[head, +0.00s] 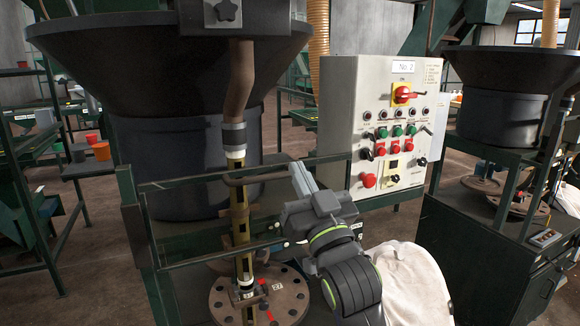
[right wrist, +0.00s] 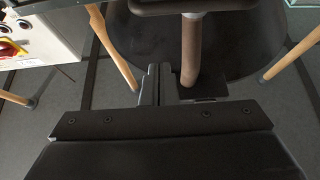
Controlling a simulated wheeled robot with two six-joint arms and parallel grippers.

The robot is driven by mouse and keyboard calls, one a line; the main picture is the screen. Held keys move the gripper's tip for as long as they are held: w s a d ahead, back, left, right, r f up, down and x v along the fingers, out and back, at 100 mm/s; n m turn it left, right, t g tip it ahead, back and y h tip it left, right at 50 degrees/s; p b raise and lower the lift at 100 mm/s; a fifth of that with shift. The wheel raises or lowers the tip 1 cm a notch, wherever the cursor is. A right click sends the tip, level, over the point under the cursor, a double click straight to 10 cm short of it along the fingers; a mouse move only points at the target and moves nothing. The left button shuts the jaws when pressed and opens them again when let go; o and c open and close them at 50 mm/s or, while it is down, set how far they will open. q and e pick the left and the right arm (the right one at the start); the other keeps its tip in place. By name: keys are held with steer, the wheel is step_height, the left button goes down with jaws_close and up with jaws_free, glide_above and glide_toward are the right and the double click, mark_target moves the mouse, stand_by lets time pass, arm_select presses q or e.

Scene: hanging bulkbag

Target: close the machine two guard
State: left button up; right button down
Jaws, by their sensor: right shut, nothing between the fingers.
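The No. 2 control panel (head: 385,125) marks machine two, with its big dark hopper (head: 185,120) at the left. My right gripper (head: 302,178) is shut and empty, in front of the frame's right part. I cannot tell whether it touches a bar. In the right wrist view, its fingers (right wrist: 157,84) are together beside a brown pipe (right wrist: 191,50). My left gripper is out of view.
A round bolted flange (head: 285,295) sits low under the tube. A pale bag (head: 415,285) lies behind my right arm. Another hopper machine (head: 500,110) with a dark cabinet (head: 475,235) stands at the right.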

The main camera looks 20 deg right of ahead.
mark_target(290, 176)
steer(key=w+p, duration=0.1)
steer(key=w, duration=0.1)
steer(key=w+f+p, duration=0.1)
steer(key=w, duration=0.1)
steer(key=shift+w+f, duration=0.2)
steer(key=shift+w, duration=0.1)
steer(key=shift+f, duration=0.15)
steer(key=shift+w, duration=0.1)
